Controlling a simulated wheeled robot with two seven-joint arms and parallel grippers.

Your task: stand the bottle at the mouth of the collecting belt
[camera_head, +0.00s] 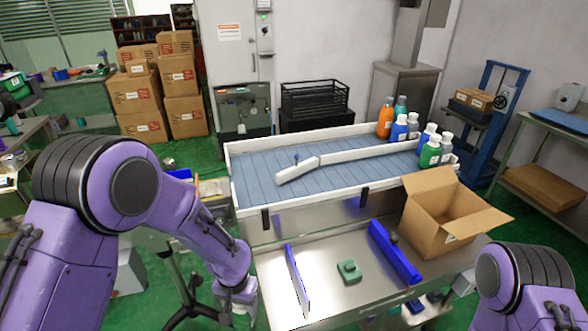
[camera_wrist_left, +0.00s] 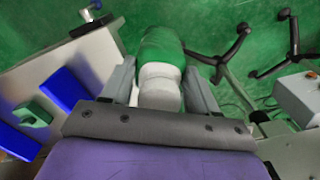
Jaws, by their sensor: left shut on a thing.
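My left gripper (camera_wrist_left: 160,82) is shut on a bottle (camera_wrist_left: 162,50) with a green body and a white top, held between the two grey fingers. In the head view my left gripper (camera_head: 238,292) is low, just left of the steel table, and the bottle is mostly hidden or out of frame there. The collecting belt (camera_head: 250,178) is a blue slatted surface with white side walls, behind and above the table. Several bottles (camera_head: 429,152), green, blue, orange and teal, stand at its right end. My right gripper is out of view.
A white angled guide (camera_head: 298,170) crosses the belt. The steel table (camera_head: 325,297) carries a thin blue plate (camera_head: 297,276), a blue bar (camera_head: 392,250) and a green block (camera_head: 349,271). An open cardboard box (camera_head: 438,215) stands at the right. The belt's left part is clear.

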